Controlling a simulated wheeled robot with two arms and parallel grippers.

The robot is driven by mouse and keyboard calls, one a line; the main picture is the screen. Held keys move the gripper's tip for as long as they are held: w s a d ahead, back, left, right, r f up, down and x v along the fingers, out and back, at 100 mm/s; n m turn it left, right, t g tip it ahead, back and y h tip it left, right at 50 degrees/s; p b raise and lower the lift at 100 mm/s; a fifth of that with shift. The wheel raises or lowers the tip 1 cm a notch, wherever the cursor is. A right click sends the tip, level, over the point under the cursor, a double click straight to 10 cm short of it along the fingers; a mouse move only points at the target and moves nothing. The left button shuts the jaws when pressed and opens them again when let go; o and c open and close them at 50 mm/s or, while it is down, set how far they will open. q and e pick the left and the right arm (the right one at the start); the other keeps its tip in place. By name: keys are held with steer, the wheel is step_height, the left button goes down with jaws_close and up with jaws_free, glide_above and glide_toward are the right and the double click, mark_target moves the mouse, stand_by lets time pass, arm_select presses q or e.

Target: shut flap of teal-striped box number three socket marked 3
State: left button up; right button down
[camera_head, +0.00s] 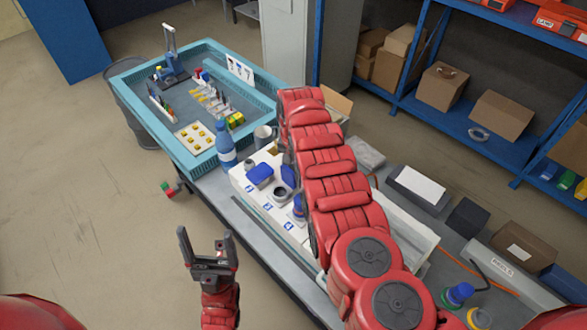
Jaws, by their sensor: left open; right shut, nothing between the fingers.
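A white socket box (240,181) lies on the bench, partly hidden behind my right arm. Its top carries a raised blue flap (288,176), another blue flap (260,174), a grey ring-like socket (281,194) and a blue plug-like part (298,206). Small blue number labels run along its front; I cannot read which is 3, and no teal stripe is clear. My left gripper (205,236) is open and empty, in front of the bench and apart from the box. My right arm stretches across the box; its gripper is hidden.
A teal tray (127,92) with tools and small parts stands at the bench's far left. A blue bottle (225,146) and a grey mug (262,137) stand between tray and box. Boxes and cables crowd the right.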

mark_target(287, 169)
steer(key=shift+s+a+r+p, duration=0.15)
steer(key=shift+s+a+p, duration=0.2)
steer(key=shift+p, duration=0.65)
steer(key=s+a+p, duration=0.1)
steer(key=p, duration=0.1)
steer(key=shift+s+p, duration=0.1)
steer(key=shift+p, duration=0.2)
steer(key=shift+f, duration=0.2)
steer(key=shift+r, duration=0.4)
step_height(287, 169, up, 2)
steer(key=shift+a+r+p, duration=0.1)
steer(key=shift+r+p, duration=0.15)
steer(key=shift+p, duration=0.95)
step_height(287, 169, up, 3)
steer(key=shift+r+b, duration=0.15)
steer(key=shift+b, duration=0.3)
steer(key=shift+r, duration=0.2)
